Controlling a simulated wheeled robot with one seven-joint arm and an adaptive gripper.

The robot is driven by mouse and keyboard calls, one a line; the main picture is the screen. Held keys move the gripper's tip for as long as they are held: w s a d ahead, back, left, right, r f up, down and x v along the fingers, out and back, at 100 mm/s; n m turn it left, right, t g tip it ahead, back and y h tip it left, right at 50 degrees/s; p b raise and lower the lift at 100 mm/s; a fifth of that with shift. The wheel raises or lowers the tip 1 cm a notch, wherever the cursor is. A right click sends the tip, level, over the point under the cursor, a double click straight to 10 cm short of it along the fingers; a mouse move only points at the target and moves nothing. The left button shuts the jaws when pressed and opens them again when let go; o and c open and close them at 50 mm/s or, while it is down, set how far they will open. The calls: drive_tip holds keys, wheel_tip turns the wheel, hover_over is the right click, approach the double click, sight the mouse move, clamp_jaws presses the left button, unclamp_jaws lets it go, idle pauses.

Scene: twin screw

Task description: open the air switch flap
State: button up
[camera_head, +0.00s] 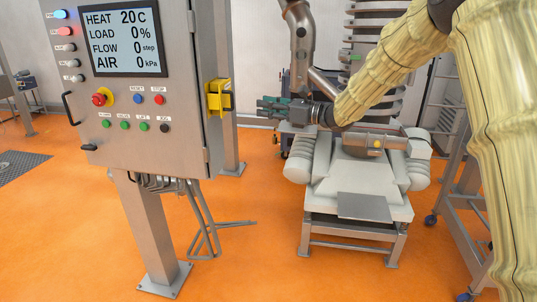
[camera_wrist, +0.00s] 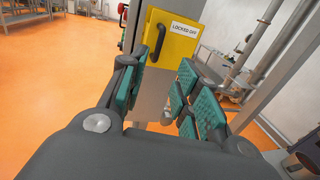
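The air switch flap is a yellow cover (camera_head: 213,98) on the right side of the grey control cabinet. In the wrist view the yellow flap (camera_wrist: 178,48) faces me, looks shut, and carries a dark curved handle (camera_wrist: 159,42) and a "LOCKED OFF" label. My gripper (camera_head: 262,106) is to the right of the flap in the head view, pointing left towards it with a gap between. In the wrist view my gripper (camera_wrist: 165,82) has its teal-padded fingers spread apart with nothing between them. The fingers partly cover the flap's lower edge.
The control cabinet (camera_head: 150,150) stands on a metal post and has a display, buttons and a red knob. A pale machine (camera_head: 365,180) on a metal stand is below and behind my arm. Orange floor (camera_head: 250,265) lies open between the post and stand.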

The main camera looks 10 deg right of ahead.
wheel_tip(320, 180, down, 14)
drive_tip(key=m+t+h+b, duration=0.1)
drive_tip(key=m+h, duration=0.1)
drive_tip(key=m, duration=0.6)
drive_tip(key=shift+s+t, duration=0.3)
drive_tip(key=shift+s, duration=0.15)
drive_tip(key=shift+d, duration=0.1)
